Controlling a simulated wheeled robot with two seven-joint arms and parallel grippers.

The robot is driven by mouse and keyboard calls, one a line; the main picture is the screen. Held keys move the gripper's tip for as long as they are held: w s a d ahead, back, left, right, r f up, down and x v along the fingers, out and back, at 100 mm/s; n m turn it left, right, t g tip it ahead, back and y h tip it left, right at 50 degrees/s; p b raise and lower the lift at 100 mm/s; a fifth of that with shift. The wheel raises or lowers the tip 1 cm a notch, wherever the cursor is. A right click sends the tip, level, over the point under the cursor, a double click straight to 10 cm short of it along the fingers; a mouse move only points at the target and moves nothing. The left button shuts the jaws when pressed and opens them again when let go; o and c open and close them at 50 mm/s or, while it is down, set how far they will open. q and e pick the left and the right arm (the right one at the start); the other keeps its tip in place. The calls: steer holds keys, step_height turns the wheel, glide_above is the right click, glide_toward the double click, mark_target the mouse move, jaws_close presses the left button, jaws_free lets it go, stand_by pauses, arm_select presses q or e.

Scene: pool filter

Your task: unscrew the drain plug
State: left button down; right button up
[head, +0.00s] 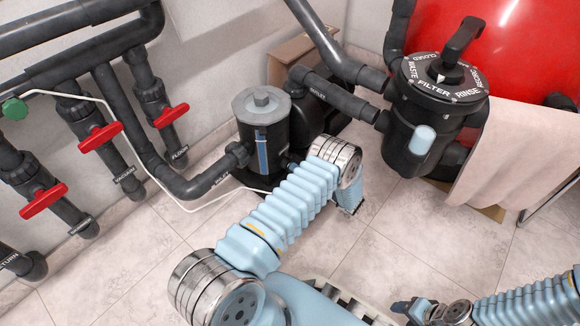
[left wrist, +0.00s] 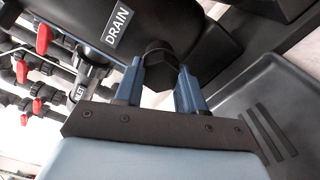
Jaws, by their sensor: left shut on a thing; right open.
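The drain plug (left wrist: 159,54) is a black hex-headed plug in the lower side of the black pump body (left wrist: 150,22), beside the white-on-dark DRAIN label (left wrist: 119,25). In the left wrist view my left gripper (left wrist: 160,72) is shut on the plug, one blue finger on each side of its head. In the head view my left gripper (head: 350,204) is low beside the pump (head: 263,140), mostly behind my own wrist, and the plug is hidden. My right gripper (head: 405,307) is open and empty at the bottom right, well away from the pump.
A dark shallow tray (left wrist: 285,110) lies at the right in the left wrist view. Pipes with red valve handles (head: 100,138) line the left wall. The multiport valve (head: 425,100), red tank (head: 520,45) and hanging towel (head: 520,150) stand right. The tiled floor (head: 390,240) between is clear.

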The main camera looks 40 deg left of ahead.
arm_select(q)
steer(key=shift+d, duration=0.65)
steer(key=shift+s+d, duration=0.1)
steer(key=shift+d, duration=0.15)
steer(key=d, duration=0.3)
steer(key=shift+s+d, duration=0.15)
steer(key=shift+d, duration=0.15)
